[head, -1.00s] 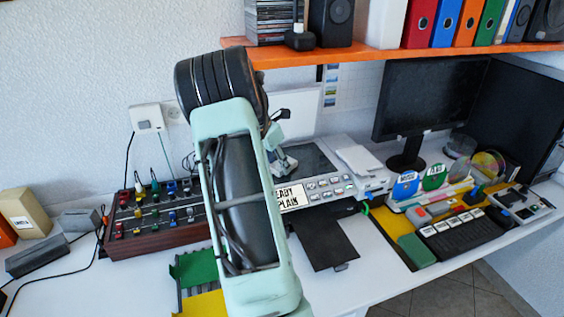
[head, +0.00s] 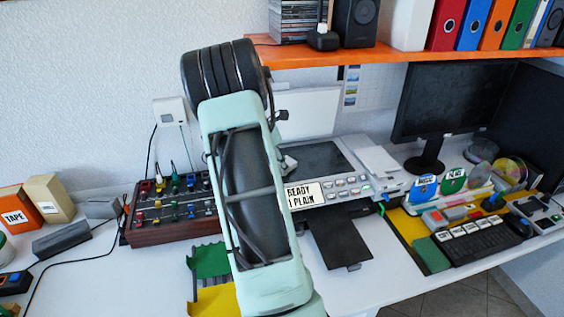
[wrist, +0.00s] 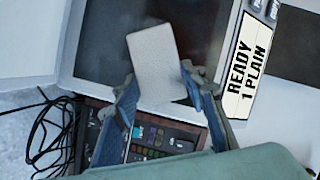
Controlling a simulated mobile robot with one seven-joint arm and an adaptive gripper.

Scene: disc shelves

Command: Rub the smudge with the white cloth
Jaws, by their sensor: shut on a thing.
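The white cloth (wrist: 158,62) is a pale, flat, roughly rectangular piece in the wrist view. My gripper (wrist: 160,92) is shut on it, with one finger at each side. The cloth shows in front of the dark glass (wrist: 105,42) of a grey printer-scanner; I cannot tell whether it touches. The glass also shows in the head view (head: 322,158), right of my arm. I can make out no smudge on the visible glass; the part behind the cloth and my arm is hidden.
The scanner's white lid (head: 308,110) stands open behind the glass. A label reading READY 1 PLAIN (head: 305,195) is on its front panel. A mixer with coloured knobs (head: 170,210) is left of it. An orange shelf (head: 370,52) hangs above. Loose cables lie at left.

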